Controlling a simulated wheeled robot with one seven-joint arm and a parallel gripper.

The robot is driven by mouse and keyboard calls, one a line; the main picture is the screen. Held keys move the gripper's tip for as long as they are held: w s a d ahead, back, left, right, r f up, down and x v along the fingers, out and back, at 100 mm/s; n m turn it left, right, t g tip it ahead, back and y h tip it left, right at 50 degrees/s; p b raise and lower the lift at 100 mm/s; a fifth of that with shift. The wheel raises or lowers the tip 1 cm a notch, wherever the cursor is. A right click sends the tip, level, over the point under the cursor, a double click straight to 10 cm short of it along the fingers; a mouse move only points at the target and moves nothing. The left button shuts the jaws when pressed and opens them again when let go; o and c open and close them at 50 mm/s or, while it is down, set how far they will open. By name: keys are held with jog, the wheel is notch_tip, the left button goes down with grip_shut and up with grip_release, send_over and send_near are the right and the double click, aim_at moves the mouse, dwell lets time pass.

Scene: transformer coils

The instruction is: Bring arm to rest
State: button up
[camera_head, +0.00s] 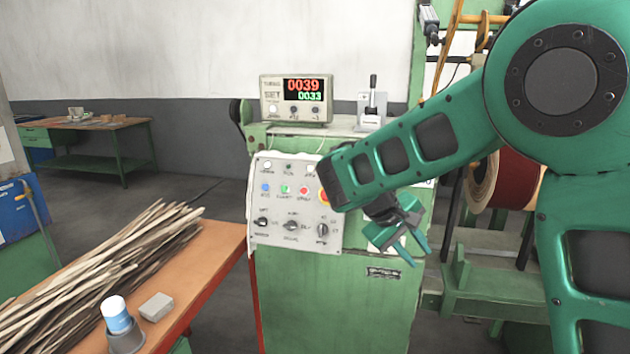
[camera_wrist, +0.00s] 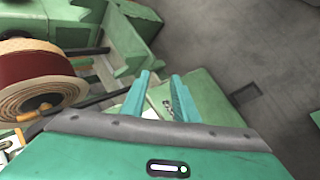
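My arm reaches in from the right of the head view, bent in front of the green machine (camera_head: 330,300). My gripper (camera_head: 418,255) hangs at its end, in front of the machine and to the right of the control panel (camera_head: 296,238). Its two green fingers are apart with nothing between them. In the wrist view, my gripper (camera_wrist: 158,88) also shows its fingers spread and empty, with green machine parts behind them.
A display box (camera_head: 296,98) reading 0039 and 0033 stands on the machine beside a lever (camera_head: 372,104). A wooden table (camera_head: 190,285) at left holds a pile of sticks (camera_head: 110,262), a blue-and-white can (camera_head: 116,314) and a grey block (camera_head: 156,307). A coil spool (camera_wrist: 38,80) is near my gripper.

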jog(key=s+d+m+g+y, duration=0.35)
jog(key=s+d+m, duration=0.25)
jog(key=s+d, duration=1)
jog(key=s+d+f+m+y, duration=0.1)
jog(key=s+f+m+y, duration=0.1)
jog(key=s, duration=1.5)
jog(key=m+y, duration=0.1)
jog(key=m, duration=0.1)
jog(key=shift+s+d+f+m+t+y, duration=0.15)
jog(key=shift+s+d+m+t+y, duration=0.1)
jog(key=shift+d+m+t+y, duration=0.1)
jog(key=shift+w, duration=0.15)
jog(key=shift+w+f, duration=0.25)
jog(key=shift+w, duration=0.25)
